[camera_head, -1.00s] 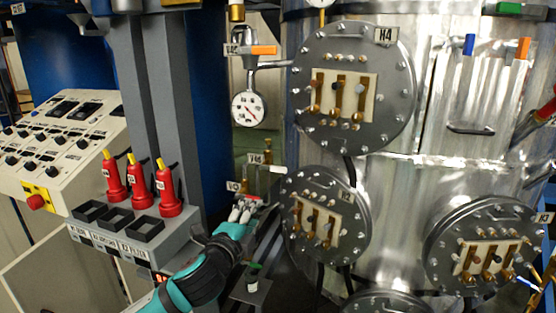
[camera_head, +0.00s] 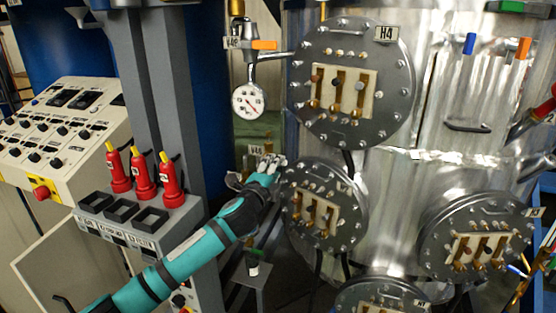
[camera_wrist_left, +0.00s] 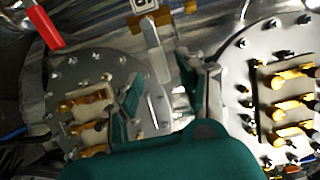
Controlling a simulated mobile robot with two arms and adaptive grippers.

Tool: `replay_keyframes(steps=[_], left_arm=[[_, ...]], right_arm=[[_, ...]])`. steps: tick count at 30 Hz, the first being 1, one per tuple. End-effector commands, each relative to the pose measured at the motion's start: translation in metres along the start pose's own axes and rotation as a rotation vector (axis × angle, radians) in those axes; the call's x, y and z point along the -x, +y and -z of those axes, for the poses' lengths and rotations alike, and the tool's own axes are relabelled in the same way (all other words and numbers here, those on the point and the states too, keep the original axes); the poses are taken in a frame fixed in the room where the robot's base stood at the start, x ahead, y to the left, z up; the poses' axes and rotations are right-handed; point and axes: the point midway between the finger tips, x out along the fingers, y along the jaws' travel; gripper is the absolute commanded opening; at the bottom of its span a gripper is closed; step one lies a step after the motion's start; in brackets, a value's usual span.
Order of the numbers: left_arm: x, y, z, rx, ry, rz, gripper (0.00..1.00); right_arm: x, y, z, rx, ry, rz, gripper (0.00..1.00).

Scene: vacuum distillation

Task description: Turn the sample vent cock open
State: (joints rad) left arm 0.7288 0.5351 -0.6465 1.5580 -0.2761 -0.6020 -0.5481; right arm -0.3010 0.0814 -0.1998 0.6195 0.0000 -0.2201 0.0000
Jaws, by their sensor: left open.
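My left gripper (camera_head: 270,165) is open in the head view, reaching in beside the metal vessel, just left of the middle round flange. In the head view a labelled fitting (camera_head: 256,150) is partly hidden behind the gripper. I cannot read which tag marks the sample vent cock. My right gripper is not in view.
A pressure gauge (camera_head: 248,101) and an orange-handled valve (camera_head: 263,44) are above the gripper. Round flanges with brass terminals (camera_head: 352,85) crowd the vessel. Red bottles (camera_head: 144,175) stand left, behind my arm. A red handle (camera_wrist_left: 45,25) shows in the left wrist view.

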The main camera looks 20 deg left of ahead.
Motion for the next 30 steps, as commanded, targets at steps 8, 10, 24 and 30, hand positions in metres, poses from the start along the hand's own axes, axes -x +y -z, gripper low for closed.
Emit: replay_keyframes(steps=[8,10,24,30], left_arm=[[-0.028,-0.001,0.0,0.001,-0.001,-0.001,0.4],[-0.03,-0.001,0.0,0.001,0.0,0.001,0.4],[-0.031,0.0,0.0,0.001,0.0,0.0,0.19],[-0.031,0.0,0.0,0.001,0.0,0.0,0.0]], right_arm=[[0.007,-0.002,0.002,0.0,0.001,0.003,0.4],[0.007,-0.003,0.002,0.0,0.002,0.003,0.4],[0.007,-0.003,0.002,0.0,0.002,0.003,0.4],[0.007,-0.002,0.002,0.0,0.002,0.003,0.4]])
